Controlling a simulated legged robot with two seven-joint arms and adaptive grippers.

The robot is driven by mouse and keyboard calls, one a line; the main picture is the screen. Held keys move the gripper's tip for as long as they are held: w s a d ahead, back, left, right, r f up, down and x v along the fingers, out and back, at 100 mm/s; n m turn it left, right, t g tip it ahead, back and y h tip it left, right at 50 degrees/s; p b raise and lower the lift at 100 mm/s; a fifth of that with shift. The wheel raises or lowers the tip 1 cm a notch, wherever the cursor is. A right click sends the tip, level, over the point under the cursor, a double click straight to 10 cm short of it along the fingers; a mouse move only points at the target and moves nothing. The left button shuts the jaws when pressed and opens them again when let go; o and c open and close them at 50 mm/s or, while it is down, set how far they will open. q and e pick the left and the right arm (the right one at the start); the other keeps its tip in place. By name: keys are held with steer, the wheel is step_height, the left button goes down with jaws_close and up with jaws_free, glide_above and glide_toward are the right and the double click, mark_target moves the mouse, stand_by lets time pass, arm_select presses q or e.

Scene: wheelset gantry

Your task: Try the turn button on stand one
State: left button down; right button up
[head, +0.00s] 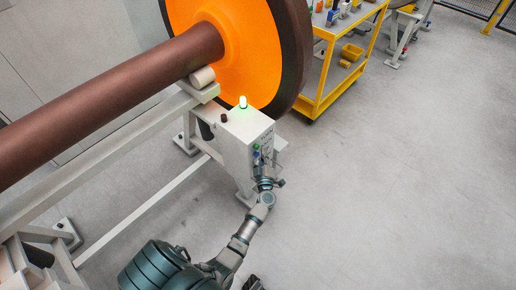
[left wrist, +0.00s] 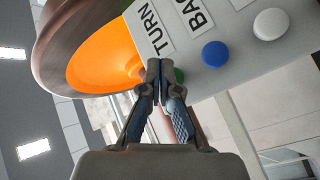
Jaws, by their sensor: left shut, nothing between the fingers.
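The control box (head: 245,135) on the stand has a lit green lamp on top and a column of small buttons on its face. In the left wrist view, its face carries a TURN label (left wrist: 151,30). A green button (left wrist: 179,75) below that label is partly hidden behind my fingers. My left gripper (left wrist: 160,68) is shut and empty, with its tips right at the green button; I cannot tell whether they touch it. In the head view my left gripper (head: 262,166) is low against the box's button face.
A blue button (left wrist: 215,54) and a white button (left wrist: 271,23) sit beside the green one. A wheelset with an orange wheel (head: 235,40) and brown axle rests on the stand. A yellow cart (head: 318,103) stands behind; the floor at right is clear.

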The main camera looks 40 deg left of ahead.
arm_select(q)
steer(key=shift+a, duration=0.35)
steer(key=shift+a+r, duration=0.1)
steer(key=shift+a, duration=0.25)
stand_by(1.5)
steer(key=shift+d, duration=0.15)
steer(key=shift+d+p, duration=0.45)
steer(key=shift+d, duration=0.35)
steer(key=d, duration=0.5)
steer(key=shift+s+p, duration=0.25)
steer(key=shift+p, duration=0.1)
